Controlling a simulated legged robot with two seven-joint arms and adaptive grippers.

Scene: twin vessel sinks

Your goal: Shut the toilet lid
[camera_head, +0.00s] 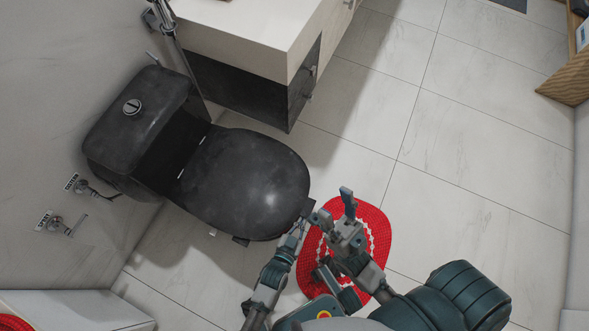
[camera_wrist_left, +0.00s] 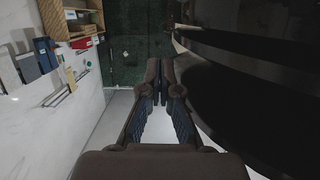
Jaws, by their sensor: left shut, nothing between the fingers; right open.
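The black toilet lid (camera_head: 245,178) lies over the bowl in the head view, hinged beside the dark tank (camera_head: 135,115). It looks flat or nearly so; I cannot tell whether it rests fully on the seat. My left gripper (camera_head: 306,209) is shut and empty at the lid's front edge; contact is unclear. In the left wrist view its closed fingertips (camera_wrist_left: 161,80) are beside dark, curved, stacked toilet edges (camera_wrist_left: 235,85). My right gripper (camera_head: 334,209) is open and empty above the red mat, close to the left gripper. The bowl is mostly hidden.
A red mat (camera_head: 376,235) lies on the tiled floor in front of the toilet. Wall valves (camera_head: 60,224) are at the left. The floor at right (camera_head: 480,150) is clear.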

